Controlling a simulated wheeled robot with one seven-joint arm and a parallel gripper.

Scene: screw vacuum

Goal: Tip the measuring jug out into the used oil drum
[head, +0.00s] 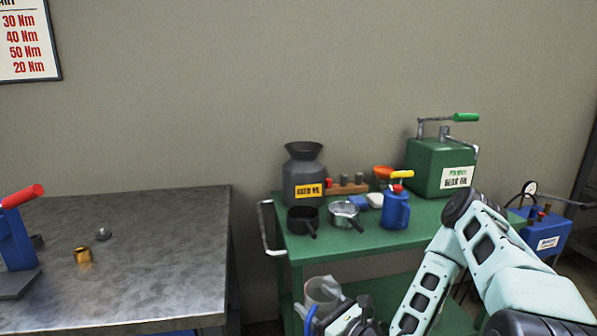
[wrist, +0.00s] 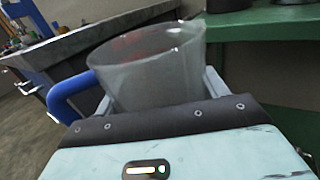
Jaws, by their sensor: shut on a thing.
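The measuring jug (wrist: 150,72) is a clear, tapered jug with a blue handle and red marks. My gripper (wrist: 158,100) is shut on it, with the handle to the left in the wrist view. In the head view the jug (head: 322,291) is low, in front of the green cart and below its top. It looks roughly upright, slightly tilted; its contents cannot be made out. The used oil drum (head: 304,184) is the dark grey can with a wide funnel mouth and a yellow label, at the back left of the cart top. The jug is apart from it.
The green cart (head: 345,246) also bears a black pan (head: 302,219), a metal pan (head: 344,213), a blue oil can (head: 396,208) and a green gear oil box (head: 441,163). A metal workbench (head: 150,245) stands left, with a gap between.

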